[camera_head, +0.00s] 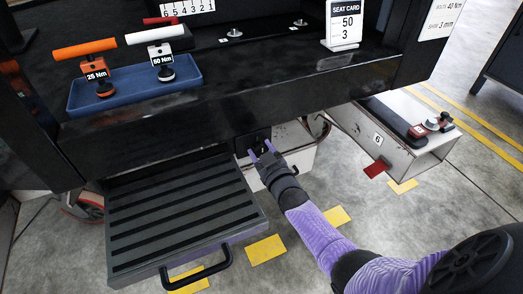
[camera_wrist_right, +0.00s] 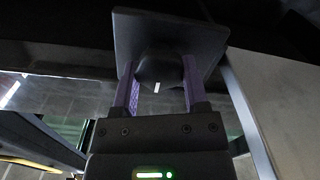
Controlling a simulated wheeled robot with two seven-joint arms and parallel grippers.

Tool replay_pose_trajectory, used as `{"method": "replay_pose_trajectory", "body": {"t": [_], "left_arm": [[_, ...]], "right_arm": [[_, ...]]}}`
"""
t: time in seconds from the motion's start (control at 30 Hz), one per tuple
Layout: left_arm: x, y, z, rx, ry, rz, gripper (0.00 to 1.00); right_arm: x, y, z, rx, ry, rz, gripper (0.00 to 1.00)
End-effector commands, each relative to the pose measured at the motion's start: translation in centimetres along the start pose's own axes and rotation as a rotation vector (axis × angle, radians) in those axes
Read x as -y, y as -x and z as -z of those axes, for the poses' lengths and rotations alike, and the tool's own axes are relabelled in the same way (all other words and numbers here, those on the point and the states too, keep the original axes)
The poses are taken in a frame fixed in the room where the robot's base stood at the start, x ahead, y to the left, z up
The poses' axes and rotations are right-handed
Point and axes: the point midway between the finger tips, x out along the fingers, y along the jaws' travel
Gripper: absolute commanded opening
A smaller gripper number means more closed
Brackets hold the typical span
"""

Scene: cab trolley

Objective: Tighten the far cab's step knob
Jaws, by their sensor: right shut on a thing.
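My right gripper (camera_head: 261,151) is up against a dark square plate (camera_head: 250,139) under the front edge of the black cab body. In the right wrist view, its two purple fingers (camera_wrist_right: 160,85) stand on either side of a dark round knob (camera_wrist_right: 160,68) with a short white mark. The gripper is shut on this knob, in front of the plate (camera_wrist_right: 205,35). The ribbed grey step (camera_head: 180,215) with a black handle (camera_head: 197,272) is to the left of the gripper in the head view. My left gripper is not in view.
A blue tray (camera_head: 130,98) on the cab holds an orange 25 Nm tool (camera_head: 97,72) and a white 50 Nm tool (camera_head: 160,48). A seat card (camera_head: 346,25) reads 50 and 3. Yellow floor markers (camera_head: 266,250) lie below.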

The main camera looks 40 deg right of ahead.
Motion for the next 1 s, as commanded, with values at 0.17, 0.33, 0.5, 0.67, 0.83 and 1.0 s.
{"method": "replay_pose_trajectory", "body": {"t": [0.17, 0.33, 0.5, 0.67, 0.83, 1.0], "left_arm": [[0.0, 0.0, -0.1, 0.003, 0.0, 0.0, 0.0], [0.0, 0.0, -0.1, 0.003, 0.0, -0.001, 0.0], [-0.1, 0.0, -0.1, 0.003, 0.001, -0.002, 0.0], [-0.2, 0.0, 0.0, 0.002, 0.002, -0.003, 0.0], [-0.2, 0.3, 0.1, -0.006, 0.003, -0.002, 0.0], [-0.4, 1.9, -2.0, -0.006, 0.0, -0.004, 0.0]], "right_arm": [[0.1, 0.1, -0.2, 0.004, -0.005, 0.001, 0.0], [0.1, 0.1, -0.1, 0.004, -0.005, 0.001, 0.0], [0.1, 0.0, -0.1, 0.003, -0.004, 0.001, 0.91], [0.0, 0.0, 0.0, 0.001, -0.003, 0.0, 0.93], [0.0, 0.3, 0.1, 0.0, -0.003, 0.0, 0.93], [-0.2, 3.5, 0.8, -0.001, -0.005, 0.0, 0.93]]}}
